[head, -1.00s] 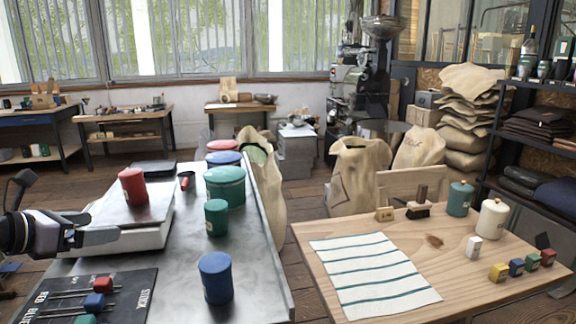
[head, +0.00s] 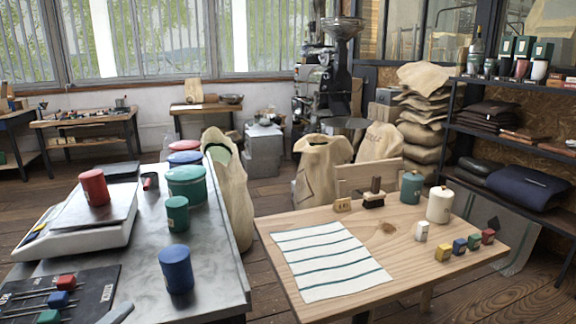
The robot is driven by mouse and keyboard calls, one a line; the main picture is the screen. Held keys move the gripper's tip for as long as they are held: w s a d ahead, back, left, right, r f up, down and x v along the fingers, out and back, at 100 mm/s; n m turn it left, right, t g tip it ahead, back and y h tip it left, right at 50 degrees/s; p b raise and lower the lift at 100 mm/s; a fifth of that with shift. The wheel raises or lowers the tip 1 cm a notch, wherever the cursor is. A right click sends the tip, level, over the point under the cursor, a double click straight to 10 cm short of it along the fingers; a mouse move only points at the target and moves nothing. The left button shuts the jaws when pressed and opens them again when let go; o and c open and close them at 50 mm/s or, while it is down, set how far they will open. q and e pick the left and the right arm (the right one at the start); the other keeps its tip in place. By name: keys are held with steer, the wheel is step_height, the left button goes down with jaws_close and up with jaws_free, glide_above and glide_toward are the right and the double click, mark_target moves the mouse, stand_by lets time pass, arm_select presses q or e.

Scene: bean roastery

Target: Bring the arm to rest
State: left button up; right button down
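Only a small grey tip shows at the bottom edge of the head view, over the front of the metal bench (head: 213,290). It looks like a finger of my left gripper (head: 117,313). The rest of that gripper is out of the frame, so I cannot tell whether it is open. My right gripper is not in view. A red canister (head: 94,188) stands on the white scale (head: 75,238). Green (head: 177,214) and blue (head: 176,270) canisters stand apart on the bench, clear of the grey tip.
A dark board (head: 95,285) with red, blue and green-ended tools lies at the bench's front left. The wooden table (head: 400,262) on the right bears a striped cloth (head: 325,260), a teal jar (head: 411,187), a cream jar (head: 439,204) and small coloured blocks. Floor shows between bench and table.

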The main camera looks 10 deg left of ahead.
arm_select(q)
steer(key=s+d+f+n+g+y, duration=0.1)
steer(key=s+d+f+n+g, duration=0.2)
steer(key=s+d+f+n, duration=0.3)
steer(key=s+d+f+n+g+y, duration=0.1)
steer(key=s+d+f+n+g, duration=0.3)
steer(key=s+d+f+n, duration=0.3)
step_height(320, 180, down, 6)
steer(key=d+n, duration=0.2)
steer(key=n, duration=0.1)
steer(key=shift+r+g, duration=0.15)
steer(key=shift+g, duration=0.15)
steer(key=shift+a, duration=0.1)
stand_by(0.6)
